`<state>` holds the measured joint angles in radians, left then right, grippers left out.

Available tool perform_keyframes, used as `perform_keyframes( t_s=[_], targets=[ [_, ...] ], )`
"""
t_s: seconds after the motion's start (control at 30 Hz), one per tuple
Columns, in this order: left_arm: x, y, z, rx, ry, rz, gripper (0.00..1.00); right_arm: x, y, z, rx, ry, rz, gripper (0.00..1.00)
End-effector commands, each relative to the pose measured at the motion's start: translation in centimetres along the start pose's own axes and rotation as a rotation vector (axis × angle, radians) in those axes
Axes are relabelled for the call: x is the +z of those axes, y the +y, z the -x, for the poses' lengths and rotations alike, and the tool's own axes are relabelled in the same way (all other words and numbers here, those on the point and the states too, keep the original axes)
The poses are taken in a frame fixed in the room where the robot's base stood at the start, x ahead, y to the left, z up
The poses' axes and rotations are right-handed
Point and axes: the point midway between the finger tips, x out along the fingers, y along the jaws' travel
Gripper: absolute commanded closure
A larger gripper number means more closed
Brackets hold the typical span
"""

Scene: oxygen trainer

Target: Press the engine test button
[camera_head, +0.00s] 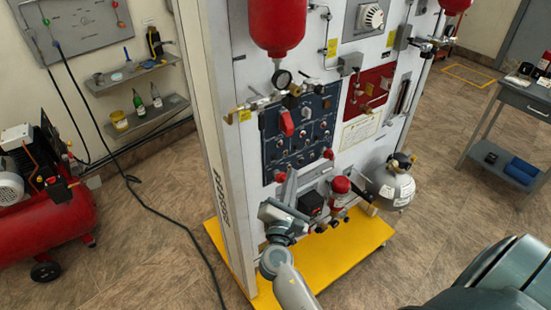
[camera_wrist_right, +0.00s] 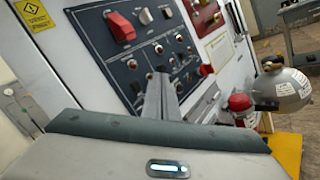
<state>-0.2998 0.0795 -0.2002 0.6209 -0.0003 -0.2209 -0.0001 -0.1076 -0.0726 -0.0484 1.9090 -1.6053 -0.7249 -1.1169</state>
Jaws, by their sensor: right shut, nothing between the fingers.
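The dark blue control panel (camera_head: 298,130) on the white trainer board carries several knobs, switches and small buttons, and a red guarded switch (camera_head: 287,123). The labels are too small to read, so I cannot tell which one is the engine test button. My right gripper (camera_head: 289,176) is shut and empty, its fingers pointing up at the lower left edge of the panel. In the right wrist view the shut fingers (camera_wrist_right: 160,90) reach toward the panel's lower part (camera_wrist_right: 125,65) and hide some of it. I cannot tell whether the fingertips touch it. My left gripper is not in view.
A red cylinder (camera_head: 277,25) hangs above the panel. The board stands on a yellow base (camera_head: 350,245). A red compressor (camera_head: 50,215) stands at left; a grey cart (camera_head: 510,95) stands at right.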

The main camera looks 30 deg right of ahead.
Motion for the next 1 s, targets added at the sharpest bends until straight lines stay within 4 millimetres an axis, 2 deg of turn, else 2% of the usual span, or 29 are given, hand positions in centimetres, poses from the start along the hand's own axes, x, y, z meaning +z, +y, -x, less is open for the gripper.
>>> perform_keyframes(
  t_s=[0.4,1.0],
  targets=[
    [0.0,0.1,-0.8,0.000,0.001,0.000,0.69,-2.2,2.1,-2.9,-0.001,0.000,-0.001,1.00],
    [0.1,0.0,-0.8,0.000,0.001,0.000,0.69,-2.4,2.4,-3.4,0.000,0.000,-0.001,1.00]
  ],
)
